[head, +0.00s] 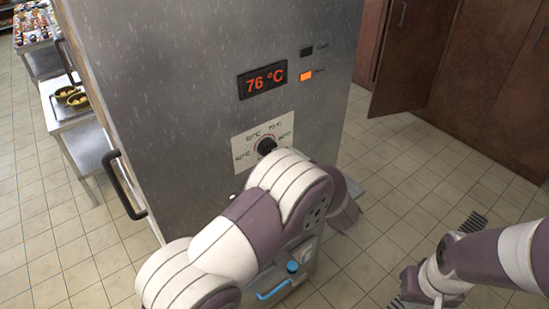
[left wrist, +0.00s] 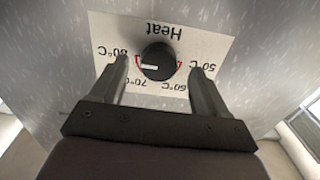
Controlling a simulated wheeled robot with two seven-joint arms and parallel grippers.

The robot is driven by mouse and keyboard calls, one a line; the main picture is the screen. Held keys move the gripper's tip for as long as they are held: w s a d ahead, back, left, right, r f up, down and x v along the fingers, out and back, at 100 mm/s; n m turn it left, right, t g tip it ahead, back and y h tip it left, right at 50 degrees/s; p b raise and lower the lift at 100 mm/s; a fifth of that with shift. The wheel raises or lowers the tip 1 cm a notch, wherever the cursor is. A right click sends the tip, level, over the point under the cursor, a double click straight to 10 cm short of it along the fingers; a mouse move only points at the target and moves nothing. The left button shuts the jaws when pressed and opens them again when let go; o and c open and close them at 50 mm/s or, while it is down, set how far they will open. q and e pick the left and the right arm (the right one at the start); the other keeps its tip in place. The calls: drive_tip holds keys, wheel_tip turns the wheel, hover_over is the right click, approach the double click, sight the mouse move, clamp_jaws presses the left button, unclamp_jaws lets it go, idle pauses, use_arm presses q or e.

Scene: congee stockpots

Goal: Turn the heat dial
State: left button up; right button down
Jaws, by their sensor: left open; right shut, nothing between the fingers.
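The heat dial is a round black knob (left wrist: 157,62) with a white pointer mark, on a white label plate (left wrist: 110,30) marked 50 to 80 °C. In the left wrist view the mark points left, near 80 °C. My left gripper (left wrist: 160,72) is open, with one finger on each side of the dial; I cannot tell whether they touch it. In the head view the dial (head: 267,146) shows just above my left arm, which hides the left gripper. The display (head: 262,79) reads 76 °C. My right gripper (head: 408,284) is low at the right, shut and empty, away from the dial.
The dial is on a grey metal cabinet (head: 190,90) with black handles at its left. An orange indicator (head: 306,75) is lit beside the display. Metal tables with food stand at the far left. Brown cupboards (head: 480,60) are at the back right. Tiled floor lies open between.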

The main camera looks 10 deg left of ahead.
use_arm(q)
drive_tip(key=b+v, duration=0.2)
drive_tip(key=v, duration=0.8)
drive_tip(key=shift+b, duration=0.4)
